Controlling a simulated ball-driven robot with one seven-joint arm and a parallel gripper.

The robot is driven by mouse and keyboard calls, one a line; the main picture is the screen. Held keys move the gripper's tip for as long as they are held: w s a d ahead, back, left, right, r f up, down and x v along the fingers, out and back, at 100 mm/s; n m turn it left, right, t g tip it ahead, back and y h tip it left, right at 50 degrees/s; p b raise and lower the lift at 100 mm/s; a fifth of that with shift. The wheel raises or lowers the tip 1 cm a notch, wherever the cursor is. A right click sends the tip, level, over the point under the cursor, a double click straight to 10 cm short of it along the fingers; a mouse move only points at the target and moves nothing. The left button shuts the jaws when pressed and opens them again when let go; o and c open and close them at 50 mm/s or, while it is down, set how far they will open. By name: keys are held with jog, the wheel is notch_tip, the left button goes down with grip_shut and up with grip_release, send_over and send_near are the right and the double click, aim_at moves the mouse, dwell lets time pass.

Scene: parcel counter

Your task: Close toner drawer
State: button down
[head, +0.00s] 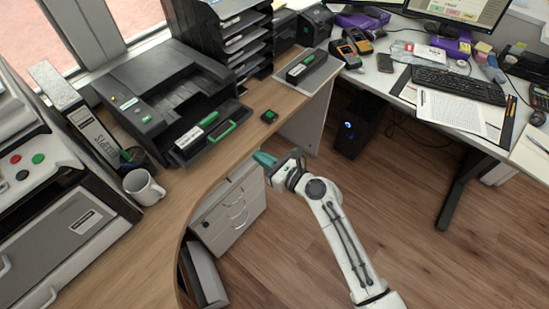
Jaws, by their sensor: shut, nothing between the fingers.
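The dark printer (150,88) stands on the wooden counter at the left. Its toner drawer (235,112) sticks out at the front, toward the counter edge. In the drawer lies a dark cartridge with a white label and a green strip, and a green handle (222,132) shows at its front. My gripper (262,158), with teal fingers, is shut and empty. It is in front of the counter edge, to the lower right of the drawer and apart from it. The fingertips are small and partly hard to make out.
Another dark cartridge (306,68) lies on a pale mat at the counter's far end. A small dark-green object (269,116) lies between it and the drawer. A white mug (143,187) and a pen cup stand left of the drawer. White cabinet drawers (228,215) are under the counter.

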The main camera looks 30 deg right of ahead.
aim_at(205, 118)
jog(key=r+x, duration=0.1)
jog(key=x, duration=0.9)
jog(key=shift+r+b, duration=0.3)
jog(key=shift+b, duration=0.05)
jog(key=shift+w+a, duration=0.15)
